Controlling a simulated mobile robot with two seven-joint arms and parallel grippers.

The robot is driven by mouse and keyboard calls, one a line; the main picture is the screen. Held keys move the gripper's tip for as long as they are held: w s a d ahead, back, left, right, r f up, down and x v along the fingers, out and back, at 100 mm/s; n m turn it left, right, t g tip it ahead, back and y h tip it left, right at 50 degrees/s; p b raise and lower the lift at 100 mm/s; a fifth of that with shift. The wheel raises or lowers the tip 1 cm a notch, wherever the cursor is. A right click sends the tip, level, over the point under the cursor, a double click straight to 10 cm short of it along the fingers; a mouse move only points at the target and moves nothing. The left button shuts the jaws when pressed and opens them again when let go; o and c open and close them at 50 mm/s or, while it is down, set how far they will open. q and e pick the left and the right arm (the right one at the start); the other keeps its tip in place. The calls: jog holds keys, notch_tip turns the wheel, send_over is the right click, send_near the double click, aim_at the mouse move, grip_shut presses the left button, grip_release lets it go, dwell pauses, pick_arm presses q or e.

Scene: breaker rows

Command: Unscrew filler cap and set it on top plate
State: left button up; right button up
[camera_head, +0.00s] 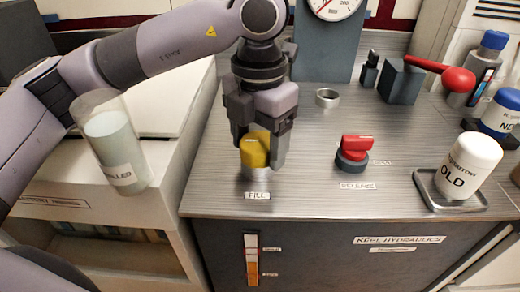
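The yellow filler cap (254,152) sits upright on the metal filler neck (256,174) at the front left of the top plate (303,192), behind a label reading FILL. My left gripper (258,146) points down over the cap from above, with its fingers on either side of it. It looks shut on the cap, and the fingers hide the cap's upper part and sides. My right gripper is not in view.
A red release knob (354,150) stands right of the cap. A metal ring (327,97) lies behind. A white OLD filter (470,165) stands in a tray (452,203) at right. A clear container (113,150) is at left. The plate between cap and knob is clear.

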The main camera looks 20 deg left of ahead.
aim_at(260, 142)
pick_arm(q)
jog(key=shift+w+d, duration=0.1)
jog(key=shift+d, duration=0.05)
jog(key=shift+c, duration=0.6)
jog(key=shift+c, duration=0.3)
jog(key=n, duration=0.4)
jog(key=shift+r+n, duration=0.2)
jog(key=shift+n, duration=1.6)
jog(key=shift+r, duration=0.15)
jog(key=shift+r+p, duration=1.45)
jog(key=shift+r, duration=0.9)
